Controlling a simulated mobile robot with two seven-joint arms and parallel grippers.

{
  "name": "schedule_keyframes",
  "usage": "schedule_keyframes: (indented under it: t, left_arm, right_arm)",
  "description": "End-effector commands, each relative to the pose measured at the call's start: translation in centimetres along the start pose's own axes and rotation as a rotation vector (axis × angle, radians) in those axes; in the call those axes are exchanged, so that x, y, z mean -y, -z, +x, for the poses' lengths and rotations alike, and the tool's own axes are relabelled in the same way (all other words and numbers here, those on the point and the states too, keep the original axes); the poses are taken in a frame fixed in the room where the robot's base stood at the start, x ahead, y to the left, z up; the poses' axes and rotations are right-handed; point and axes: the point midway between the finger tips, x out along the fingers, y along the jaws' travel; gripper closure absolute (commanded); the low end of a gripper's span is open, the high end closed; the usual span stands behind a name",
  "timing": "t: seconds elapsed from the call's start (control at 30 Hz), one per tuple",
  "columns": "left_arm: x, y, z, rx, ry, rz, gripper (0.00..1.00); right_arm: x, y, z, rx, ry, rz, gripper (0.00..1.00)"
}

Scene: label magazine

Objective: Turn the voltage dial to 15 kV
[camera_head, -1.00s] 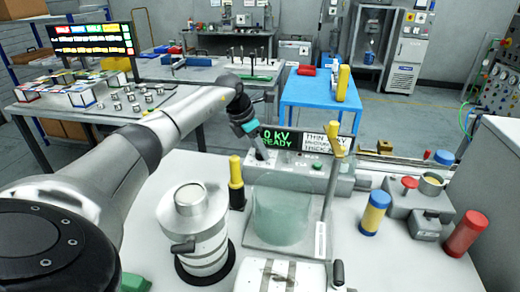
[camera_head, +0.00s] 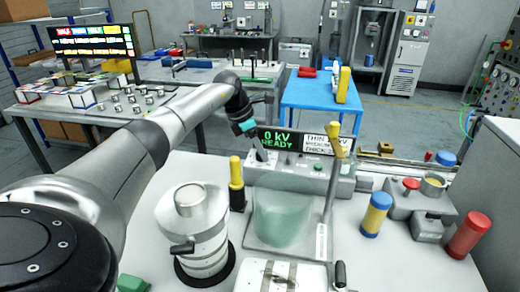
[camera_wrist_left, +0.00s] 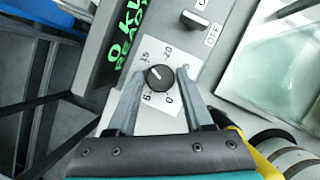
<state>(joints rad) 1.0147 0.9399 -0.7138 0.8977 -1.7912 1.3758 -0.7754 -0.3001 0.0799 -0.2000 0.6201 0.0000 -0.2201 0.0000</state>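The voltage dial (camera_wrist_left: 160,78) is a black round knob on a white scale plate, seen in the left wrist view. The scale shows 0, 5, 15 and 20. A pale mark on the knob points up-left, roughly toward 15. My left gripper (camera_wrist_left: 162,72) is open, with one finger on each side of the dial; I cannot tell if they touch it. In the head view my left gripper (camera_head: 259,154) reaches down to the control box (camera_head: 318,178), hiding the dial. The green display (camera_head: 277,140) reads "0 kV READY". My right gripper is not in view.
An OFF-labelled switch (camera_wrist_left: 194,20) sits near the dial. A clear greenish chamber (camera_head: 282,218), a yellow-topped post (camera_head: 237,183), a tall yellow-topped lever (camera_head: 331,180) and a silver canister (camera_head: 194,228) stand close to the box.

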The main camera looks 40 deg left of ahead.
Motion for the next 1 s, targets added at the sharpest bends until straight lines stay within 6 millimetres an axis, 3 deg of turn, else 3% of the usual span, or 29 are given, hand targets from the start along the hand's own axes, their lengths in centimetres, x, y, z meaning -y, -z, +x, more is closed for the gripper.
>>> schedule_keyframes:
  t: [0.2,0.57,1.0]
  left_arm:
    - [0.0,0.0,0.0,0.001,0.000,-0.001,0.26]
    - [-0.1,0.0,-1.0,0.002,-0.001,0.000,0.26]
    - [-0.1,-0.1,-10.8,0.003,-0.003,-0.001,0.26]
  right_arm:
    - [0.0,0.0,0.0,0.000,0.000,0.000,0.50]
    - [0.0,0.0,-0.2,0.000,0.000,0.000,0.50]
    - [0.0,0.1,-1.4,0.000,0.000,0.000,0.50]
